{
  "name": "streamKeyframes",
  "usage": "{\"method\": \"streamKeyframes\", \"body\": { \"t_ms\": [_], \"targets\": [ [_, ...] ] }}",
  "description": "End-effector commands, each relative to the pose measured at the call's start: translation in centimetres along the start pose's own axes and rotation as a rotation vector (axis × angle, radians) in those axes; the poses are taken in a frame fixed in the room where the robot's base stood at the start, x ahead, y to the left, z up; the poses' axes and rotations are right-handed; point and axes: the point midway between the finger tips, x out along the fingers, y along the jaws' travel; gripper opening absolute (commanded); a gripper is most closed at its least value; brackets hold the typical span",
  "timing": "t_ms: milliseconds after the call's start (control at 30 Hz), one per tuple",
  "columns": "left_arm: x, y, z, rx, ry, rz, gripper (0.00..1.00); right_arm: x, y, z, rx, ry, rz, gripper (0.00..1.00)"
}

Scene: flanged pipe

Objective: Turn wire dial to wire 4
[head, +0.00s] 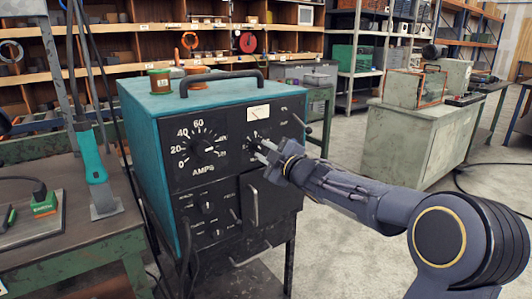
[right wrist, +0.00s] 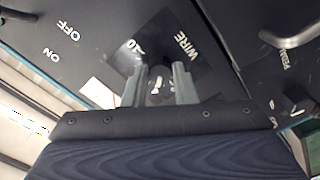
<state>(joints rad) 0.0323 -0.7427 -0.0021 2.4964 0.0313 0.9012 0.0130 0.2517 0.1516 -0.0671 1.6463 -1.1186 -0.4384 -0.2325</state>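The teal welding machine (head: 136,112) stands on a stand with its black front panel facing me. The wire dial (head: 253,136) is on the panel's right half, under a small white meter, and is partly hidden by my right gripper (head: 259,151). In the right wrist view the "WIRE" label shows beside the dark dial (right wrist: 160,84), between the two fingers of the gripper (right wrist: 160,78). The fingers are apart at the dial; I cannot tell whether they touch it. The dial's setting cannot be read. My left gripper is not in view.
The larger amps dial (head: 203,141) is left of the wire dial. Small knobs and a metal handle (head: 252,205) are lower on the panel. A green workbench (head: 75,240) stands close at left, a grey cabinet (head: 420,135) at right. Open floor lies between.

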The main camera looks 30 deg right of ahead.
Motion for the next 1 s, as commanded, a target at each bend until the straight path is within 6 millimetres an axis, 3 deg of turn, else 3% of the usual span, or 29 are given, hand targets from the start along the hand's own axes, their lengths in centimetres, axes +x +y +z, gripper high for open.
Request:
{"method": "streamKeyframes", "body": {
  "t_ms": [33, 167, 467, 833, 1000],
  "targets": [
    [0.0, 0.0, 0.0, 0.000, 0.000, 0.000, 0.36, 0.0, -0.1, 0.0, 0.001, -0.001, -0.002, 0.31],
    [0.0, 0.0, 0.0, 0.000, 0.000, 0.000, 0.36, 0.0, -0.1, 0.0, 0.001, -0.001, -0.001, 0.46],
    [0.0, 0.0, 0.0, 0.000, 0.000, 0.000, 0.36, -0.2, 0.0, 0.0, 0.001, 0.000, 0.000, 0.46],
    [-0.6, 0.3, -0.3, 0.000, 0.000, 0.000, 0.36, -5.8, 0.1, 0.0, 0.001, -0.002, 0.001, 0.46],
    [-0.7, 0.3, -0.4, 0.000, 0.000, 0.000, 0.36, -7.5, 0.0, 0.0, 0.002, -0.002, 0.000, 0.46]
  ]
}}
